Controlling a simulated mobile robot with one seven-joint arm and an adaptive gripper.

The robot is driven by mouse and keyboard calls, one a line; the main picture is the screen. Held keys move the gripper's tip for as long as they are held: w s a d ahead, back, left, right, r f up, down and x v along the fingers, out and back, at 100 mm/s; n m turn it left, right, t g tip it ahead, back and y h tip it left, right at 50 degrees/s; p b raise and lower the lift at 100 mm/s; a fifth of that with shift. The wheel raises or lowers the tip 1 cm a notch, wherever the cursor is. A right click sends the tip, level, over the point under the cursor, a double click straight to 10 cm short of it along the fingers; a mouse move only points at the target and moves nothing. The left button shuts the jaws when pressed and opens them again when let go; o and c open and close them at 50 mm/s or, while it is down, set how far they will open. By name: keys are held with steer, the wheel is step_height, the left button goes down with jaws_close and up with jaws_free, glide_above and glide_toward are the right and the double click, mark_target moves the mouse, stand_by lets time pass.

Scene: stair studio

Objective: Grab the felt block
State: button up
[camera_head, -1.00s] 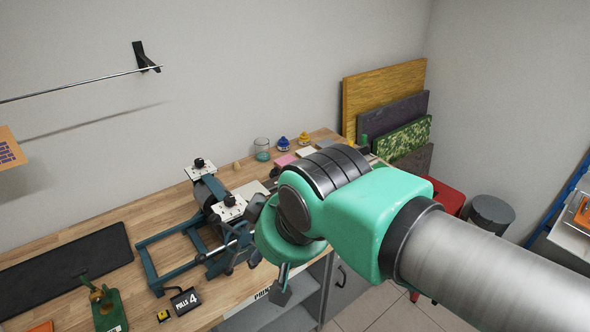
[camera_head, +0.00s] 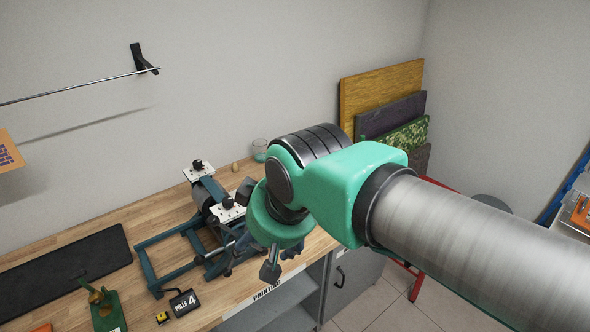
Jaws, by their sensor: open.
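I cannot make out a felt block in this view; my arm covers the back right part of the wooden bench (camera_head: 150,215). My gripper (camera_head: 279,262) hangs below my teal wrist at the bench's front edge, right of the blue-framed press (camera_head: 180,258). Its fingers point down and are partly hidden by the wrist. It is open, and I see nothing held in it.
A glass jar (camera_head: 260,150) stands at the back of the bench. A black mat (camera_head: 62,275), a green stand (camera_head: 107,310) and a black "PULLS 4" counter (camera_head: 185,302) are at the left. Boards (camera_head: 380,95) lean on the back wall.

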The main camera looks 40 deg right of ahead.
steer(key=w+d+r+p, duration=0.1)
steer(key=w+d+p, duration=0.1)
steer(key=w+d, duration=0.6)
steer(key=w+d+r+g+p, duration=0.1)
steer(key=w+d, duration=0.2)
steer(key=w, duration=0.8)
steer(key=w+d+p, duration=0.2)
steer(key=w+d, duration=0.4)
steer(key=w, duration=0.4)
steer(key=w+d+f+p, duration=0.1)
steer(key=w+d+f, duration=0.4)
steer(key=d, duration=0.4)
steer(key=w+d+f+p, duration=0.1)
steer(key=w+d+f, duration=0.4)
steer(key=d, duration=0.5)
steer(key=w+d+f+p, duration=0.2)
steer(key=w+d+f, duration=0.2)
steer(key=d+f, duration=0.4)
steer(key=shift+w+d+f+n, duration=0.3)
steer(key=shift+w+d, duration=0.1)
steer(key=shift+d, duration=0.55)
steer(key=shift+b+x, duration=0.5)
steer(key=shift+x, duration=3.8)
steer(key=shift+a, duration=0.15)
steer(key=shift+b+x, duration=0.55)
steer(key=shift+x, duration=2.05)
